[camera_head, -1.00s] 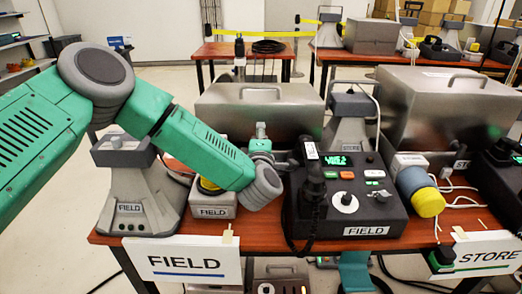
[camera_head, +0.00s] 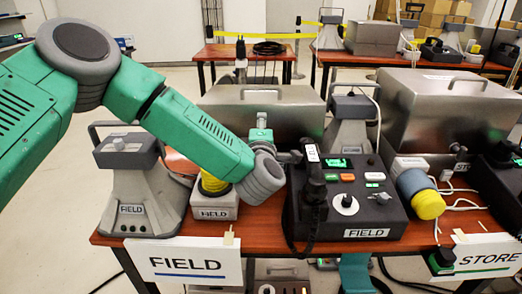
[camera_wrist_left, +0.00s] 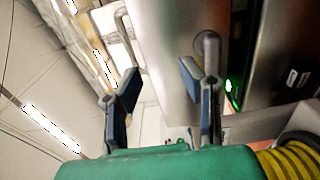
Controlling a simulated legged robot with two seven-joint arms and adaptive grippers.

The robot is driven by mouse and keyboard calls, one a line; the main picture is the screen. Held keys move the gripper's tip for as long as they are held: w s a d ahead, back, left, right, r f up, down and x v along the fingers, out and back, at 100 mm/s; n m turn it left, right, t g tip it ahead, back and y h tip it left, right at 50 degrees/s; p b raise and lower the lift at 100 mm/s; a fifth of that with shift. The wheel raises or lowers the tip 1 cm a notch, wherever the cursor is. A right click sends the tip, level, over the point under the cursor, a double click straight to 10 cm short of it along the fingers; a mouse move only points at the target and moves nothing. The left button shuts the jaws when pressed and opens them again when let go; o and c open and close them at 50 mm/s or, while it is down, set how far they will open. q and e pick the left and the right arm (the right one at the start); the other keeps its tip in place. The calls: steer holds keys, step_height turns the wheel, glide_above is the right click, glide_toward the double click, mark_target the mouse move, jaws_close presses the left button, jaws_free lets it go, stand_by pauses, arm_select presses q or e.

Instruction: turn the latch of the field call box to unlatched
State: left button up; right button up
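The field call box appears to be the grey metal box (camera_head: 290,108) with a top handle, behind the FIELD items on the table. A small silver latch-like part (camera_head: 262,119) stands on its front. My left gripper (camera_head: 276,150) is in front of the box, partly hidden by my own wrist. In the left wrist view, its two dark fingers (camera_wrist_left: 158,85) are spread apart with nothing held between them. A rounded grey knob-like part (camera_wrist_left: 208,45) on the metal face is just beyond the right-hand finger; contact cannot be told. My right gripper is not in view.
A black console (camera_head: 345,205) with a handset stands right of my wrist. A grey FIELD speaker (camera_head: 140,195) and a small yellow-topped FIELD unit (camera_head: 214,205) stand left. A larger metal box (camera_head: 450,110) is at the right. Space around the wrist is tight.

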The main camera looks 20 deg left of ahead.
arm_select(q)
steer(key=p+v, duration=0.2)
steer(key=v, duration=1.2)
stand_by(0.8)
stand_by(0.4)
steer(key=s+f+m+g+h, duration=0.25)
steer(key=s+f+m, duration=0.25)
steer(key=f, duration=0.3)
steer(key=s+a+f+m+g+h, duration=0.1)
steer(key=s+f+m+g+h, duration=0.15)
steer(key=s+f+m, duration=0.35)
steer(key=s+f+m+g+h, duration=0.2)
steer(key=s+f+m+g, duration=0.15)
steer(key=f, duration=0.55)
steer(key=s+a+f+m+g+y, duration=0.1)
steer(key=s+a+f+m+g, duration=0.2)
steer(key=s+a, duration=0.3)
steer(key=s+a+f+m+g+y, duration=0.1)
steer(key=s+a+f+m+g, duration=0.2)
steer(key=s, duration=0.8)
steer(key=a+m+g, duration=0.1)
steer(key=a+g, duration=0.1)
steer(key=a, duration=0.1)
